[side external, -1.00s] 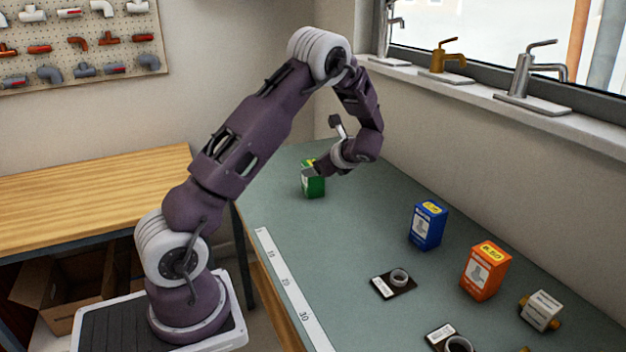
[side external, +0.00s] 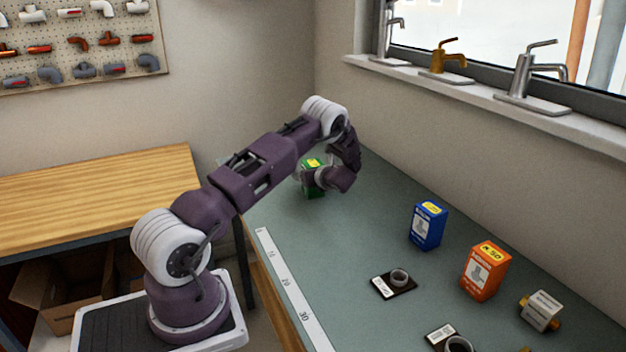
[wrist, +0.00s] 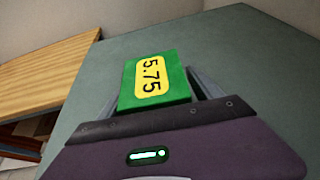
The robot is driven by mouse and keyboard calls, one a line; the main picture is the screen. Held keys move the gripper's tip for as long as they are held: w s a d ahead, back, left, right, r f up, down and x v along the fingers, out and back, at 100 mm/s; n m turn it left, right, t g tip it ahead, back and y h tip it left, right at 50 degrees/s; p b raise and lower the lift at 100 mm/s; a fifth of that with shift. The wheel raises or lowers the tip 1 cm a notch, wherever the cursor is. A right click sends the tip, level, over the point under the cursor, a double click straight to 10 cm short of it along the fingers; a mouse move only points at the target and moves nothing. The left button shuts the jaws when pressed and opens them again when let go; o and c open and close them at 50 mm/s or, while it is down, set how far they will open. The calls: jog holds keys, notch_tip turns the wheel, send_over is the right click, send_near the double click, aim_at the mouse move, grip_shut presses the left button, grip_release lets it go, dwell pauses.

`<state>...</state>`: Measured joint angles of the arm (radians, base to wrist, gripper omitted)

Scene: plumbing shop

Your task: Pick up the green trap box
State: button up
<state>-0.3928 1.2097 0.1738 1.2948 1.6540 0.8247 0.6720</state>
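The green trap box (side external: 313,187) stands upright at the far end of the green work surface, with a yellow label on top. In the wrist view the green box (wrist: 128,88) shows its top with "5.75" on the yellow label. My gripper (side external: 311,178) is down at the box, partly covering it in the side view. In the wrist view the fingers of my gripper (wrist: 155,90) lie on either side of the box. A dark strip shows between the box and the right finger. I cannot tell whether the fingers press on it. The box's lower part is hidden there.
A blue box (side external: 427,226) and an orange box (side external: 485,271) stand to the right. A ruler strip (side external: 290,290) runs along the left edge. The surface around the green box is clear.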

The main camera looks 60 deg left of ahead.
grip_shut()
